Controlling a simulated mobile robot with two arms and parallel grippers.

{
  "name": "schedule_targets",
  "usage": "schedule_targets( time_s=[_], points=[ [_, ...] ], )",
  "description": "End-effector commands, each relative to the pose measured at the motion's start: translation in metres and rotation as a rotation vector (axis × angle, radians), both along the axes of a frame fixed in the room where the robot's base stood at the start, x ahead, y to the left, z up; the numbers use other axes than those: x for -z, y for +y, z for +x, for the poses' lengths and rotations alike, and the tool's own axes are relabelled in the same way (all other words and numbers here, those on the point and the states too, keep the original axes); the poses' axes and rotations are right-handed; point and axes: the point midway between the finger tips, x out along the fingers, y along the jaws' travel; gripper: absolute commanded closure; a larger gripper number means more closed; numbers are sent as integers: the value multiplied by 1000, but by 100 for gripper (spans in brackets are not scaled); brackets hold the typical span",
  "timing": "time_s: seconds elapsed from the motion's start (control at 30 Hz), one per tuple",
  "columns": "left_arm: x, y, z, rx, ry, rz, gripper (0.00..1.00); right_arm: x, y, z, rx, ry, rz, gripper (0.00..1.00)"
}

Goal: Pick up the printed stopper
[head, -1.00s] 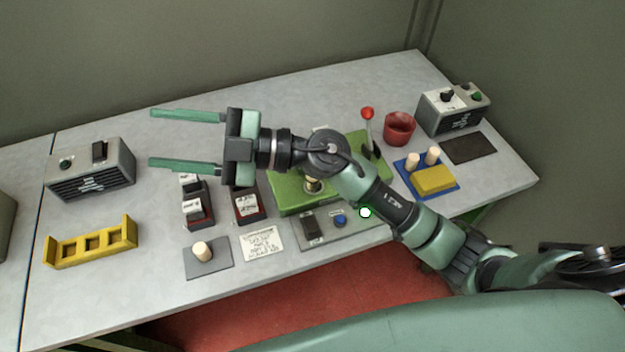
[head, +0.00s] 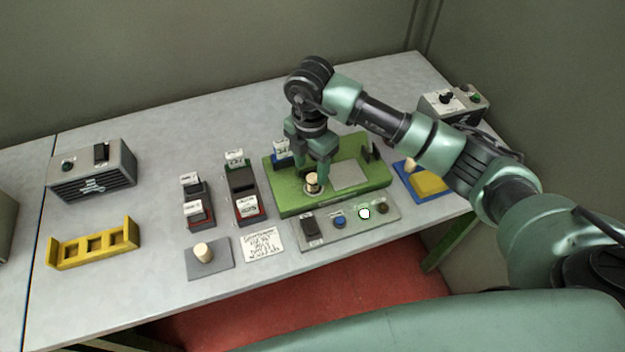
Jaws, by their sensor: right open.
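A pale cork stopper (head: 312,179) stands upright in a round holder on the green machine base (head: 290,200). Its print is too small to make out. My right gripper (head: 314,174) points down over the green base, with its fingers right at this stopper. It is open, and whether a finger touches the cork I cannot tell. Another pale stopper (head: 202,252) stands on a grey pad (head: 222,262) at the front left. My left gripper is not in view.
A control strip (head: 350,222) with buttons lies in front of the green base. Stamp blocks (head: 245,192) and a note card (head: 264,244) are to its left. A yellow rack (head: 92,245) stands far left. A blue tray (head: 404,184) is partly behind my arm.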

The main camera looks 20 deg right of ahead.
Motion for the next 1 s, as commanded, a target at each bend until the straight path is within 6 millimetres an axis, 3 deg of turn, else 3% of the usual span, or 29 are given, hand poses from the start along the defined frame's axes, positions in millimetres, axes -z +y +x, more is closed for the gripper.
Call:
schedule_targets(
  time_s=[0.2, 0.3, 0.6, 0.63, 0.8, 1.0],
  points=[
    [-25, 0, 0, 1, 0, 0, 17, 28, -3, -5, -2, 6, 0, 47],
    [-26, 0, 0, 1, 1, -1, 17, 42, -3, -3, -2, 3, 1, 47],
    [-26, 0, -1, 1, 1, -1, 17, 51, -2, -3, -4, 1, 3, 47],
    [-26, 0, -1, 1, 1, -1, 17, 51, -2, -3, -4, 1, 3, 50],
    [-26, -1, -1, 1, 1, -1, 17, 50, -2, -3, -4, 0, 4, 97],
    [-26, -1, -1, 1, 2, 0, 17, 50, -2, -3, -4, 0, 4, 100]
  ],
)
